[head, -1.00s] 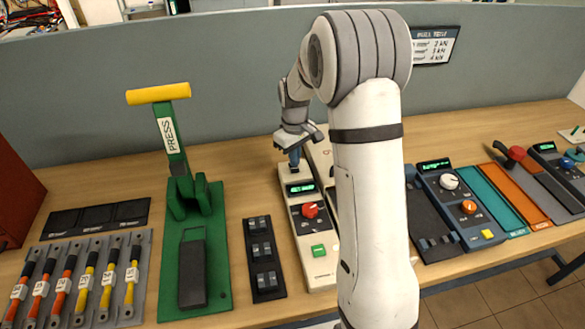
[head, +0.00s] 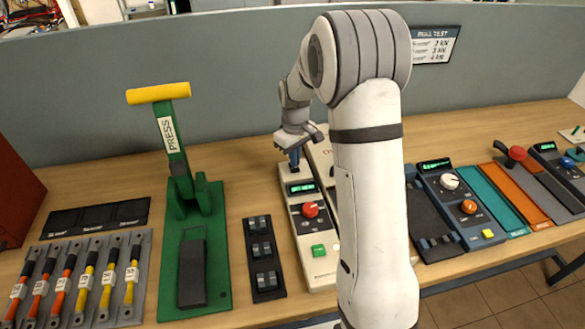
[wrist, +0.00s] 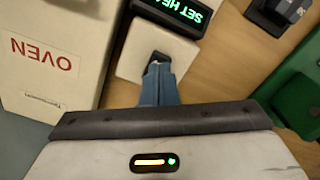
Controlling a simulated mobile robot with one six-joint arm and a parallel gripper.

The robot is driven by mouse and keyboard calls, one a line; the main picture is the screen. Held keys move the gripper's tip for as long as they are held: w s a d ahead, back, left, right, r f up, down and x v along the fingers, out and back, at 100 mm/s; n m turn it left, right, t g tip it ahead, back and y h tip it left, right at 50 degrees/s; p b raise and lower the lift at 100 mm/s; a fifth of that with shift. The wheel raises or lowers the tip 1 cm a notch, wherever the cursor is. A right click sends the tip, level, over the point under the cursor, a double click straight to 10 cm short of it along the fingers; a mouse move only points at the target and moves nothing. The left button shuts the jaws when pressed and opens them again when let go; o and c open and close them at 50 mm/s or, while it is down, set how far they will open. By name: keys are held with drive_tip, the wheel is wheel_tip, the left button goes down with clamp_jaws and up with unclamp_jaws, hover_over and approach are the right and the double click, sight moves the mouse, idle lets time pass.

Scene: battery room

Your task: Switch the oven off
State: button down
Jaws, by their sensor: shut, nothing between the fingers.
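The oven is a cream unit (head: 321,158) partly hidden behind my arm in the head view. In the wrist view its cream body carries a red "OVEN" label (wrist: 45,54). Beside it is a cream control box (head: 318,252) with a lit green display (head: 302,188), a red knob (head: 310,210) and a green button (head: 319,250). In the wrist view the display (wrist: 172,10) shows "SET HEA…", cut off. My gripper (head: 294,166) is shut, its blue fingertips (wrist: 157,72) down at a small black switch (wrist: 156,59) on the box's back end. Touch cannot be told.
A green press (head: 215,262) with a yellow handle stands left, beside a black block with switches (head: 263,262). Cable lugs lie in a grey rack far left. A blue-grey unit with knobs (head: 458,205) is at right. A grey partition (head: 240,75) rises behind.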

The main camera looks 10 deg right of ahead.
drive_tip(key=shift+f+b, duration=0.5)
drive_tip(key=shift+f, duration=0.3)
drive_tip(key=shift+r, duration=0.15)
drive_tip(key=shift+r+p, duration=2.2)
drive_tip(key=shift+r, duration=1.2)
drive_tip(key=shift+r, duration=0.1)
drive_tip(key=s+r+m+t, duration=0.2)
drive_tip(key=s+r+m, duration=0.1)
drive_tip(key=s+r, duration=0.9)
drive_tip(key=s+m+t, duration=0.1)
drive_tip(key=s+m, duration=0.2)
drive_tip(key=s, duration=1.4)
drive_tip(key=shift+a+r, duration=0.2)
drive_tip(key=shift+r, duration=0.1)
drive_tip(key=shift+w, duration=0.1)
